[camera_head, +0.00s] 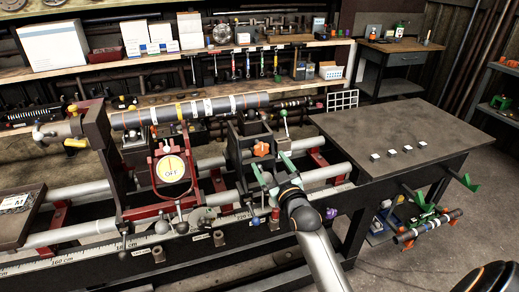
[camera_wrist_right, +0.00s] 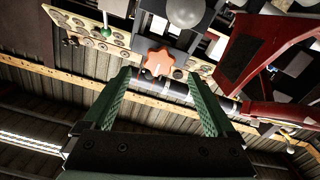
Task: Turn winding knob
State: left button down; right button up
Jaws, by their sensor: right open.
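The winding knob, an orange star-shaped knob (camera_head: 261,149), is on the dark block of the lathe, right of the round yellow-and-white OFF dial (camera_head: 171,169). It also shows in the right wrist view (camera_wrist_right: 158,62), upper middle. My right gripper (camera_head: 269,163) is open, its two green fingers pointing at the knob from the front. In the right wrist view (camera_wrist_right: 156,76) the knob appears between and just beyond the fingertips. Nothing is between the fingers, and the gripper looks apart from the knob. My left gripper is in neither view.
A long grey shaft (camera_head: 222,105) with coloured bands lies above the lathe rails (camera_head: 210,165). Small levers and knobs line the front rail. A mostly bare dark table (camera_head: 400,125) stands at right.

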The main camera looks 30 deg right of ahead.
aim_at(261, 152)
jog(key=x, duration=0.7)
jog(key=shift+w, duration=0.4)
jog(key=shift+f, duration=0.1)
jog(key=c, duration=1.4)
jog(key=shift+a, duration=0.1)
